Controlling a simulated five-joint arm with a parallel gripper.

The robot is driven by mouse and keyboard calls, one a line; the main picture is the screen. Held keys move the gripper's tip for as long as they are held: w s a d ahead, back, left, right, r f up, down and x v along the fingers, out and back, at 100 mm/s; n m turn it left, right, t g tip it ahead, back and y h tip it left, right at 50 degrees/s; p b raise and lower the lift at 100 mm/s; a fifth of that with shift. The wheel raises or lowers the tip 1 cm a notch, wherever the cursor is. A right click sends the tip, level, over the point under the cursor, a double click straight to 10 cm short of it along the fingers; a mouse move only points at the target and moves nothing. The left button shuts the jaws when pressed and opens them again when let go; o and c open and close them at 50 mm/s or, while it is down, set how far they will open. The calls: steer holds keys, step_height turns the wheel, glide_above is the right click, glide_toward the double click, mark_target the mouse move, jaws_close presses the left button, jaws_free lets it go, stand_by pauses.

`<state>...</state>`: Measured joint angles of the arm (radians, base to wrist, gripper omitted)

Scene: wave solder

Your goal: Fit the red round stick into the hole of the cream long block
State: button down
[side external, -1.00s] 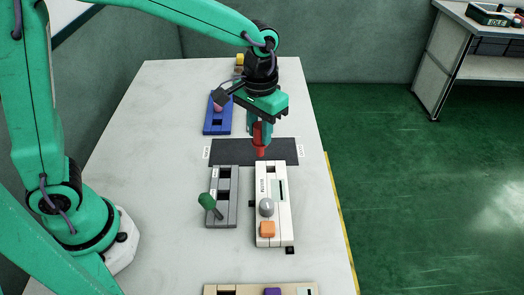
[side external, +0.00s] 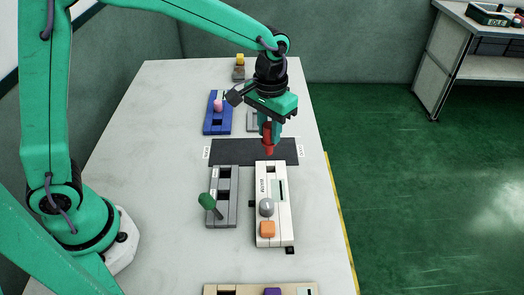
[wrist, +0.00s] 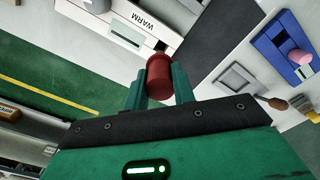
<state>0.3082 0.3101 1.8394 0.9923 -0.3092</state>
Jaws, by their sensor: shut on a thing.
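The red round stick (side external: 268,140) is held upright in my gripper (side external: 268,132), its lower end free. The cream long block (side external: 282,222) lies on the table, lettered, with a grey ball-topped piece and an orange piece on its near half. In the side view the stick's lower end shows just beyond the block's far end, apparently above it. In the wrist view the stick (wrist: 158,72) sits between my two fingers, and the block (wrist: 172,38) lies behind it with a dark recess. I cannot tell whether stick and hole line up.
A grey block (side external: 233,215) with a green-knobbed lever stands close on the left. A blue block (side external: 208,127) with a pink peg is farther back. A dark mat (side external: 230,152) lies beyond the cream block. A tan block (side external: 225,290) is at the near edge.

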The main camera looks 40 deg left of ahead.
mark_target(272, 146)
steer(key=shift+w+f, duration=0.3)
steer(key=shift+w, duration=0.15)
steer(key=shift+f, duration=0.3)
steer(key=shift+f, duration=2.45)
steer(key=shift+f, duration=1.65)
stand_by(1.2)
steer(key=c, duration=1.1)
jaws_free()
